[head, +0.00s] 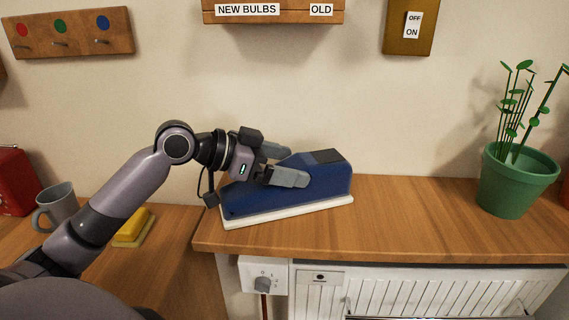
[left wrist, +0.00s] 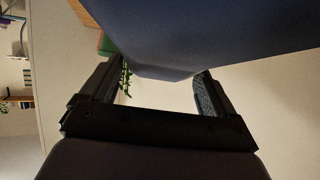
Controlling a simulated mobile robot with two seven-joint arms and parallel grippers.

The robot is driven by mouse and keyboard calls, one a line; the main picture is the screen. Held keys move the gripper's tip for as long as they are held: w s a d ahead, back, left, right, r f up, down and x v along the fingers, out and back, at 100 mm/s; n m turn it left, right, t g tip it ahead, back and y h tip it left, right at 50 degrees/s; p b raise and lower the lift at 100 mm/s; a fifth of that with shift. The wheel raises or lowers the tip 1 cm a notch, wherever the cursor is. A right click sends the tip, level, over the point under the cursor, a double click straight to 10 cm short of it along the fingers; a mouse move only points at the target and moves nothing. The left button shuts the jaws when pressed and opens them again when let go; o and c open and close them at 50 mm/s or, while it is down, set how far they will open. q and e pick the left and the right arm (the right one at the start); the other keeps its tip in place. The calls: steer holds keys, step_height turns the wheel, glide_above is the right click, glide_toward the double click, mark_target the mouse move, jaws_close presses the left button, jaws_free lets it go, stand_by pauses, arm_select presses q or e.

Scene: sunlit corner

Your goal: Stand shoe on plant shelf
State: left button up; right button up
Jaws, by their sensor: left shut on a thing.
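A blue shoe (head: 325,177) with a white sole and a dark opening at the top is at the left end of the wooden plant shelf (head: 420,213). Its toe points left and its sole is down. The sole looks to be on or just above the shelf top; I cannot tell which. My left gripper (head: 278,165) is shut on the shoe, with its fingers around the upper. In the left wrist view the shoe (left wrist: 210,35) fills the top, between the fingers (left wrist: 155,95). My right gripper is not in view.
A green potted plant (head: 517,180) stands at the shelf's right end, with bare shelf between it and the shoe. Below the shelf is a white radiator (head: 420,290). A grey mug (head: 56,208) and a yellow item (head: 133,229) are on the lower surface at left.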

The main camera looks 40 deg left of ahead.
arm_select(q)
steer(key=shift+f, duration=0.1)
steer(key=o, duration=1.4)
steer(key=shift+s+a+r, duration=0.25)
steer(key=shift+s+a, duration=0.05)
steer(key=shift+s, duration=0.05)
steer(key=b+v, duration=0.1)
steer(key=v, duration=0.8)
steer(key=shift+r+b, duration=0.1)
steer(key=shift+b, duration=0.25)
steer(key=shift+v, duration=1)
